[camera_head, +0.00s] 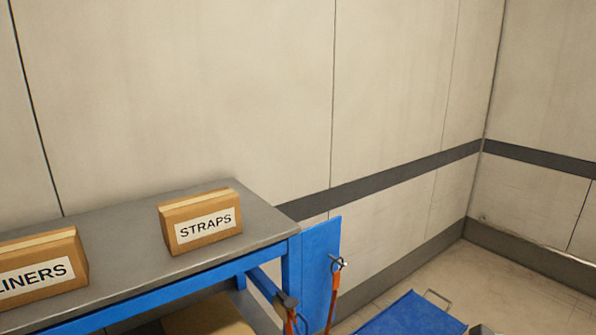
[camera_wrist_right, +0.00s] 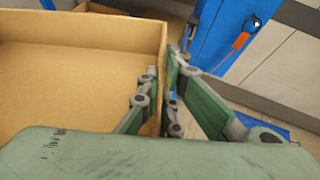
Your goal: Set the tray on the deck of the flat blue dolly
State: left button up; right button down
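A tan open tray (camera_wrist_right: 85,33) with upright walls fills the left of the right wrist view. My right gripper (camera_wrist_right: 160,110) has one green finger inside its wall and the other outside, closed on that wall near the corner. The flat blue dolly (camera_head: 411,315) shows only in part at the bottom edge of the head view, right of the bench, with a thin metal loop at its far end. I see no load on the visible part of its deck. My left gripper is not in view.
A grey-topped blue bench (camera_head: 120,245) stands at the left with a LINERS box (camera_head: 45,245) and a STRAPS box (camera_head: 202,220) on it. A blue panel (camera_head: 320,265) with orange-handled tools is at its end. Bare floor (camera_head: 520,300) lies at the right, before the walls.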

jog(key=shift+s+d+f, duration=0.15)
jog(key=shift+s+f, duration=0.05)
jog(key=shift+s, duration=0.35)
jog(key=shift+s+d+f, duration=0.2)
jog(key=shift+s, duration=0.4)
jog(key=shift+s+d+f, duration=0.15)
jog(key=shift+s+f, duration=0.05)
jog(key=shift+s, duration=0.35)
